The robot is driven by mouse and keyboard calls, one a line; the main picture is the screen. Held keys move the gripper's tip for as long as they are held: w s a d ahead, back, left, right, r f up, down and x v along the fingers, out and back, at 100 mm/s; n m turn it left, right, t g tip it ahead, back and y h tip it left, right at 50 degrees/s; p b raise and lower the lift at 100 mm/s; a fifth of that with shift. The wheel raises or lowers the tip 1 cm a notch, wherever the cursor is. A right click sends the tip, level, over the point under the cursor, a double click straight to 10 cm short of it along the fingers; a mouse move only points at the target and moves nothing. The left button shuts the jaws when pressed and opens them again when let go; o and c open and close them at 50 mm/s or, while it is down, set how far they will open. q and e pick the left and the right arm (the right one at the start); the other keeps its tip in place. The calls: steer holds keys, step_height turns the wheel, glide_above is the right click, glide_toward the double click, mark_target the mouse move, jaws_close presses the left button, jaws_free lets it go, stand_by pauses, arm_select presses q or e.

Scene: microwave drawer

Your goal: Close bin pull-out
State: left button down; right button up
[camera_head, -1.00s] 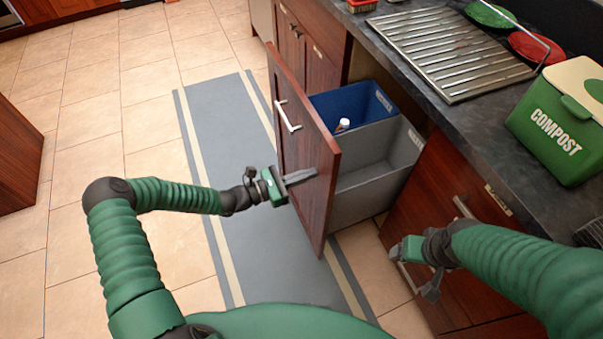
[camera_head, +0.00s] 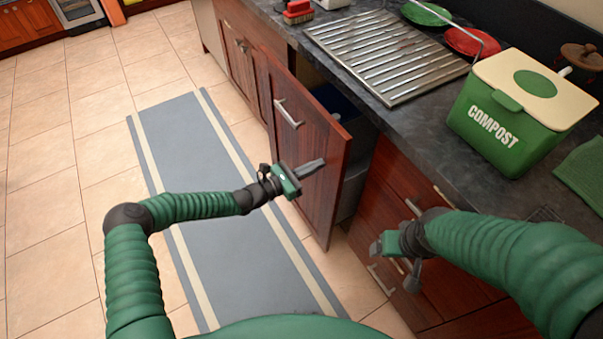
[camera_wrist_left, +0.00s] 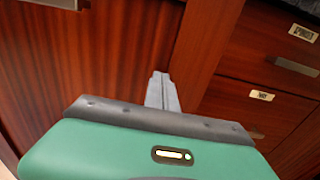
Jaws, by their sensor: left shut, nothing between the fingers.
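The bin pull-out is a dark red-brown wooden front panel (camera_head: 300,140) with a pale metal handle (camera_head: 288,113). It stands out a short way from the counter. Behind it only a sliver of the grey bin (camera_head: 352,192) and a bit of the blue bin (camera_head: 338,98) show. My left gripper (camera_head: 311,168) is shut and empty, its fingers against or just in front of the panel's outer face, below and right of the handle. In the left wrist view its fingers (camera_wrist_left: 162,92) lie over the wood near the panel's edge. My right gripper (camera_head: 398,262) hangs before the drawers; its fingers are unclear.
Drawers (camera_head: 385,205) with metal handles stand right of the pull-out. The dark counter (camera_head: 400,120) above holds a metal drying rack (camera_head: 375,50), red and green plates and a green compost box (camera_head: 510,115). A grey striped mat (camera_head: 200,180) covers open floor at left.

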arm_select(q)
steer(key=b+x, duration=0.4)
steer(key=x, duration=0.7)
steer(key=shift+w+d+r, duration=0.2)
steer(key=shift+w+d, duration=0.05)
steer(key=shift+w, duration=0.05)
